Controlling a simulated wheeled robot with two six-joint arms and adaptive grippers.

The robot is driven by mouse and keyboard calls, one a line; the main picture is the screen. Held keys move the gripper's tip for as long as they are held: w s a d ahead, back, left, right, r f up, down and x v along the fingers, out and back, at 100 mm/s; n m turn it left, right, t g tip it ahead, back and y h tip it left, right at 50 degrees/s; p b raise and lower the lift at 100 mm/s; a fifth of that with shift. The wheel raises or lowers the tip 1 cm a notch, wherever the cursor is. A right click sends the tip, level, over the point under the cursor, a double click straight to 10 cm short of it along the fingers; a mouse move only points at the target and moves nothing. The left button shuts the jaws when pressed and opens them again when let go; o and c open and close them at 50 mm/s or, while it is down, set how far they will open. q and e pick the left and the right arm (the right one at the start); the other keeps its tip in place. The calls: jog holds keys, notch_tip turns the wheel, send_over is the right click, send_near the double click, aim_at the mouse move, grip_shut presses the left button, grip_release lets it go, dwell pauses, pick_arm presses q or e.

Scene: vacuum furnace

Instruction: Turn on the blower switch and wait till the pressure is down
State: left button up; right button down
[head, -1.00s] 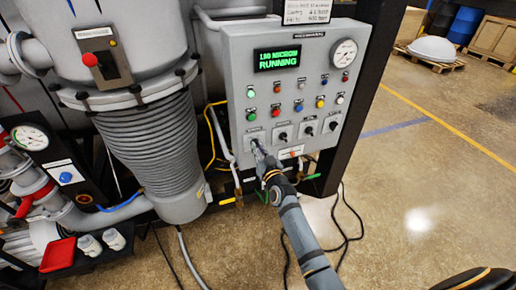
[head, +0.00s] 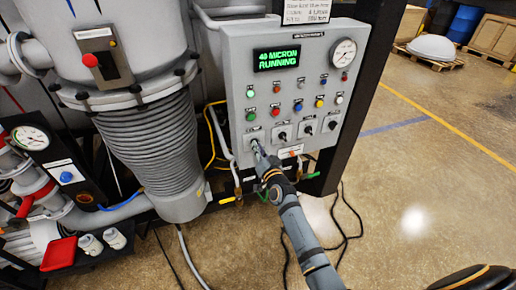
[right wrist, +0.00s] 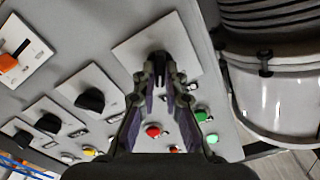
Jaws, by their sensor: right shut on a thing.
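The grey control panel (head: 237,110) stands at the centre of the head view. Its green display (head: 277,57) appears to read 40 MICRON, RUNNING. A round dial gauge (head: 343,52) is at the panel's top right. Several black rotary switches line the lower row; their labels are too small to read. My right gripper (head: 256,147) is at the leftmost switch. In the right wrist view, its fingertips (right wrist: 161,63) are closed around this switch's dark knob, which they largely hide. The switch's light plate (right wrist: 132,48) shows around them. My left gripper is not in view.
Coloured buttons, among them a red one (head: 275,106), sit just above the switches. A ribbed grey vessel (head: 150,140) stands left of the panel. Cables (head: 349,225) lie on the floor below.

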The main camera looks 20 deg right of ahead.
jog(key=c, duration=1.4)
grip_release()
jog(key=s, duration=1.2)
jog(key=shift+d, duration=0.2)
